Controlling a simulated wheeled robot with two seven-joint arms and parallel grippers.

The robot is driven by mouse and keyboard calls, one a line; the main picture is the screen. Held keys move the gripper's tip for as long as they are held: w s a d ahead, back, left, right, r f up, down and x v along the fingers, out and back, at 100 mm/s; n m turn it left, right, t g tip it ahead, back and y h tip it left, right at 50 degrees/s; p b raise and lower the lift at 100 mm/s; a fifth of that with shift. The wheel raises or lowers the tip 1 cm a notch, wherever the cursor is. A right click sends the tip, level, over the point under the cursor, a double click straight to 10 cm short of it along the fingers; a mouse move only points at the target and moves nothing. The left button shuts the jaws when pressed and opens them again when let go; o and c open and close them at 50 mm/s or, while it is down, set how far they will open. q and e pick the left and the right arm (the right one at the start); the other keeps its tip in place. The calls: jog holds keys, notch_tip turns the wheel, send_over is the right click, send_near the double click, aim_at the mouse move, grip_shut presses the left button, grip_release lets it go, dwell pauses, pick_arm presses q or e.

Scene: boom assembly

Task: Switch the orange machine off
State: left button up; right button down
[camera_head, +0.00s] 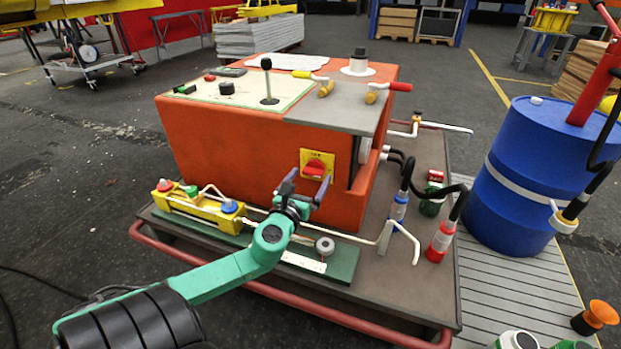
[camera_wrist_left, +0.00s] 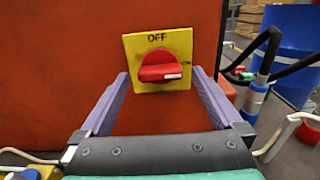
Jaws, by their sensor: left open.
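The orange machine (camera_head: 225,145) stands on a low platform in the middle of the head view. On its front face is a yellow switch plate (camera_head: 317,163) with a red knob (camera_head: 315,169). In the left wrist view the plate (camera_wrist_left: 183,43) reads "OFF" above the knob (camera_wrist_left: 160,67). The knob lies level, its white mark to the right. My left gripper (camera_head: 304,186) is open in front of the plate. In the left wrist view its two purple fingers stand left and right of the knob, with gaps on both sides. My right gripper is out of view.
A yellow block with coloured caps (camera_head: 190,207) lies on the platform (camera_head: 400,290), left of my gripper. A lever (camera_head: 267,85) rises from the machine's top.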

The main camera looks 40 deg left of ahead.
pick_arm(q)
jog(key=shift+w+a, duration=0.2)
jog(key=shift+w, duration=0.35)
jog(key=c, duration=1.3)
